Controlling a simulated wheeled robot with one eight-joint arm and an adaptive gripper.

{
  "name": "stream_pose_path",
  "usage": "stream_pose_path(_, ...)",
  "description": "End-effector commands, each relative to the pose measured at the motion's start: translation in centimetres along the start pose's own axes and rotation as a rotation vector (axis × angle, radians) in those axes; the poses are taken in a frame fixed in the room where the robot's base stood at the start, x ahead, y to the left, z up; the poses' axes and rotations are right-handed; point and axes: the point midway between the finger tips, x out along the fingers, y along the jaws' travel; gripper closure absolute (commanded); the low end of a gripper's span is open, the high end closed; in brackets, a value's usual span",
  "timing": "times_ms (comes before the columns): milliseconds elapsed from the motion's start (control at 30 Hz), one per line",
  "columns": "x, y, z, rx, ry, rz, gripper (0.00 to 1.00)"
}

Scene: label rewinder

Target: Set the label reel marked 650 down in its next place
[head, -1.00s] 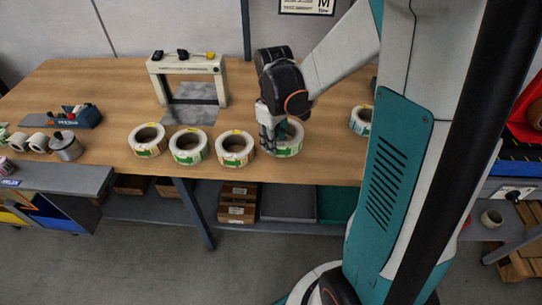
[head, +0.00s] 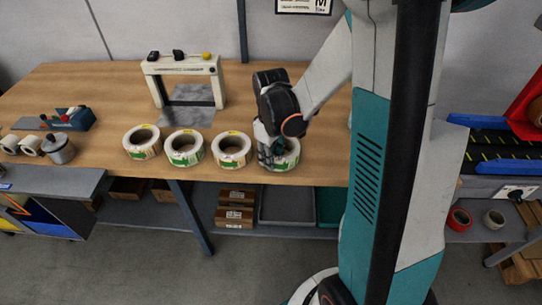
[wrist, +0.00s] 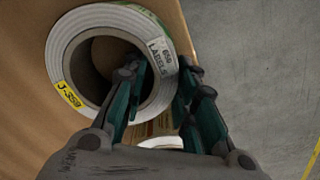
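The label reel marked 650 (wrist: 80,35) is a white ring with a yellow J-359 tag. It also shows in the head view (head: 290,158), at the right end of a row of reels near the table's front edge. My gripper (wrist: 160,75) straddles its wall, one finger inside the core and one outside. The fingers look shut on the wall. In the head view my gripper (head: 268,150) covers the reel's left part. The reel looks flat and at about table level; I cannot tell whether it touches the wood.
Three similar reels, the left (head: 142,142), middle (head: 184,149) and right (head: 232,151), stand to its left. A white rewinder frame (head: 183,66) stands behind them. Part of another reel (wrist: 160,143) shows below in the wrist view. The table's front edge is close.

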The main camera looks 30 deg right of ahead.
Motion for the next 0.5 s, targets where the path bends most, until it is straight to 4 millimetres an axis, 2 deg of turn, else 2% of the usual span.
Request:
stream_pose_path(367, -0.09, 0.0, 0.0, 0.0, 0.0, 0.0, 0.56)
stream_pose_path(500, -0.89, 0.0, 0.01, 0.0, 0.0, 0.0, 0.56)
